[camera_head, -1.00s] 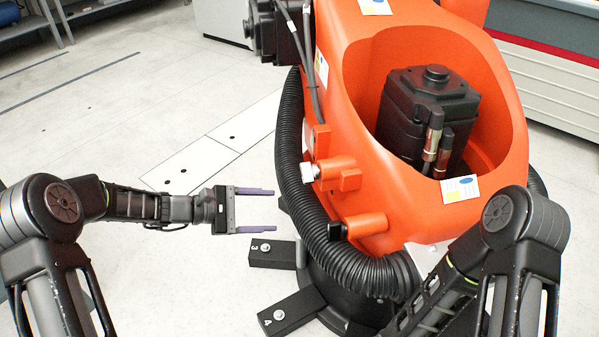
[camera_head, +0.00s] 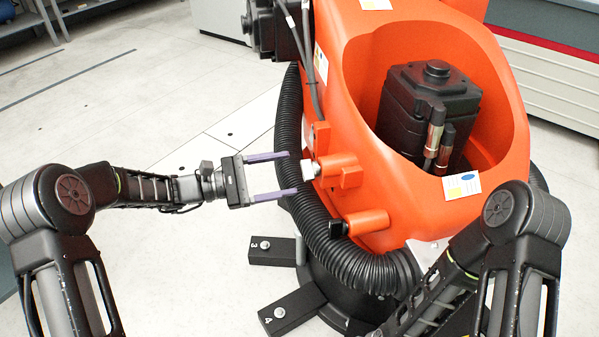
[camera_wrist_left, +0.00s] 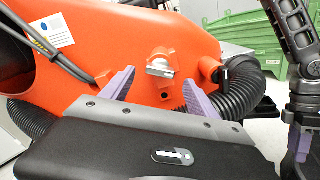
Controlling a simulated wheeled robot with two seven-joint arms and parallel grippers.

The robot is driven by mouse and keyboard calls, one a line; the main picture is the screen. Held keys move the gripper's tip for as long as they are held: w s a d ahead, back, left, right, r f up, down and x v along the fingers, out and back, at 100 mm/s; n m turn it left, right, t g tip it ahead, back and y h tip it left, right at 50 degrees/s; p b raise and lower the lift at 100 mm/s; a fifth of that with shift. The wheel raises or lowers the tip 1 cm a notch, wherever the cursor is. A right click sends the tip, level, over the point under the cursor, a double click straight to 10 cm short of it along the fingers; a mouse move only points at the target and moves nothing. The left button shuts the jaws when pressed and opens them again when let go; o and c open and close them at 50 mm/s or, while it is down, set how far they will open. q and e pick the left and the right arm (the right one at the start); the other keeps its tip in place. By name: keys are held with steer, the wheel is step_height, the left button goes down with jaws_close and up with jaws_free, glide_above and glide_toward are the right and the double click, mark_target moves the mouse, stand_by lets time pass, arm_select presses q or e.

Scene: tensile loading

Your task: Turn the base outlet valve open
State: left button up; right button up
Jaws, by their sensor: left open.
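An orange fitting with a silver-white knob (camera_head: 309,169) sticks out from the side of the orange robot base; the knob also shows in the left wrist view (camera_wrist_left: 160,68). Lower down, a second orange stub has a black end (camera_head: 337,229). I cannot tell from the frames which one is the outlet valve. My left gripper (camera_head: 286,173) is open and empty, its two purple fingers pointing at the silver knob, just short of it. In the left wrist view the knob lies between the fingers, beyond their tips. Purple fingers of my right gripper (camera_wrist_left: 302,140) show partly at the right edge.
A black corrugated hose (camera_head: 350,262) curves around the base below and beside the fittings, close to the lower finger. Black feet (camera_head: 272,251) extend over the floor. A green crate (camera_wrist_left: 240,32) stands behind. The floor at left is clear.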

mark_target(312, 170)
arm_select(q)
steer(key=x, duration=0.4)
steer(key=shift+d+b, duration=0.25)
steer(key=shift+b, duration=0.05)
steer(key=shift+c, duration=0.3)
steer(key=c, duration=1.3)
